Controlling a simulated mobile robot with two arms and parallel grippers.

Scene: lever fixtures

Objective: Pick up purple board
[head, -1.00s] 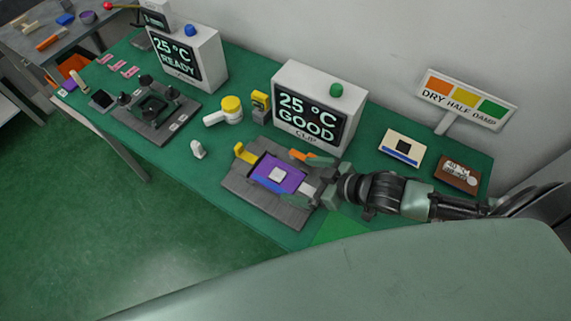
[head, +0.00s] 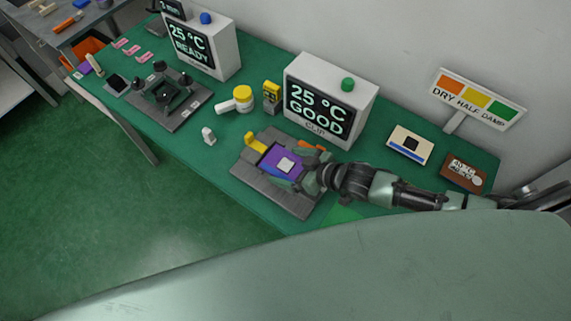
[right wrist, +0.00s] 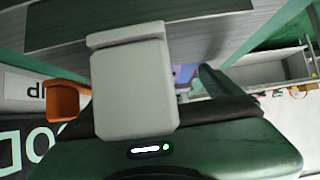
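The purple board (head: 272,161) lies in the grey fixture (head: 252,183) near the table's front edge, with a pale square on its top. A yellow lever (head: 254,143) stands at its far left corner and an orange lever (head: 313,147) at its far side. My right gripper (head: 299,178) is at the board's right end and hides part of it. In the right wrist view a small piece of the purple board (right wrist: 184,74) shows behind a large light-grey block (right wrist: 134,90). Whether the fingers touch or grip the board is hidden. My left gripper is out of view.
A white display box (head: 330,100) reading 25 °C GOOD stands behind the fixture. A yellow-capped bottle (head: 243,97) and a small white piece (head: 209,136) are to the left. A cream card (head: 410,144) and brown box (head: 464,173) are on the right.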

